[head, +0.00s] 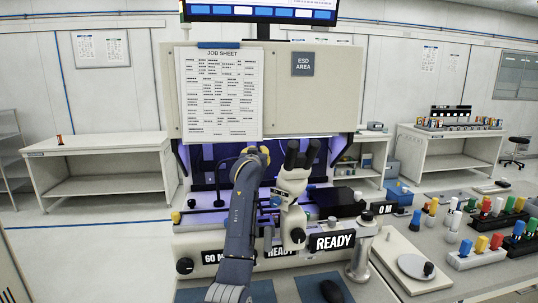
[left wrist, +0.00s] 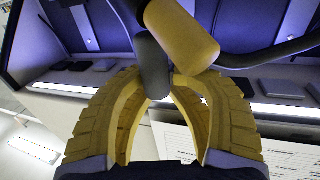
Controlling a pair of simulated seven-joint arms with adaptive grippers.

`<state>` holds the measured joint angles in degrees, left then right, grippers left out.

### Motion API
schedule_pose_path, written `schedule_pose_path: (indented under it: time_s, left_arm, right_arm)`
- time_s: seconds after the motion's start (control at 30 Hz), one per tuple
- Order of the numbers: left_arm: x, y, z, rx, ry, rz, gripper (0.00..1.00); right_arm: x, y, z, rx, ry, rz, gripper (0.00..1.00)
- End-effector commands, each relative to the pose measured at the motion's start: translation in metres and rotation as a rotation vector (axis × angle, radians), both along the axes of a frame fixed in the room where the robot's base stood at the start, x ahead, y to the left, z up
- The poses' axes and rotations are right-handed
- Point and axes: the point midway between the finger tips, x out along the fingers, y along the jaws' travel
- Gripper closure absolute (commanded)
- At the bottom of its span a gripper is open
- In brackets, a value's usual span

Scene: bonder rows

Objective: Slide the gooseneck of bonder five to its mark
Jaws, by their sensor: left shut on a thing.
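My left arm reaches up the middle of the head view, and its gripper (head: 260,152) is at the bonder bay under the job-sheet board. In the left wrist view the yellow ribbed fingers (left wrist: 160,88) close around a dark grey rounded stem (left wrist: 152,65). A yellow cylinder (left wrist: 180,32) lies close beyond it, with a dark curved gooseneck tube (left wrist: 275,52) running off to the right. Whether stem and tube are one piece is hard to tell. No mark for the gooseneck is clearly visible. My right gripper is not in view.
A white microscope (head: 294,190) with black eyepieces stands just right of my left arm. READY signs (head: 332,241) and knobs line the bench front. Racks of coloured pegs (head: 480,250) stand at the right. A round plate (head: 415,267) lies at the front right.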

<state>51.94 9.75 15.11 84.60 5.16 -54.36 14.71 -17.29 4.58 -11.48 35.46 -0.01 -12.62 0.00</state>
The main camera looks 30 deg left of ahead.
Motion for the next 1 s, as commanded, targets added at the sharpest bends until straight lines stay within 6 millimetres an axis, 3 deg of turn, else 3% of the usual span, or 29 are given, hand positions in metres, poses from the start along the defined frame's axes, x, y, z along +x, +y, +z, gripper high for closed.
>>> schedule_pose_path:
  time_s: [0.43,0.47,0.7,1.0]
  left_arm:
    - [0.0018,-0.0041,-0.0009,-0.003,-0.001,-0.009,1.00]
    - [0.0018,-0.0042,-0.0009,-0.003,-0.001,-0.009,0.85]
    - [0.0011,-0.0020,-0.0008,-0.002,0.000,-0.005,0.57]
    - [-0.0006,-0.0001,-0.0005,-0.001,0.000,-0.001,0.55]
  right_arm:
    - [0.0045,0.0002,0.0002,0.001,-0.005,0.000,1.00]
    - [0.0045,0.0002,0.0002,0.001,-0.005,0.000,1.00]
    - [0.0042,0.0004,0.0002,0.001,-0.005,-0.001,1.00]
    - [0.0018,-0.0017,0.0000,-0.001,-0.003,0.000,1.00]
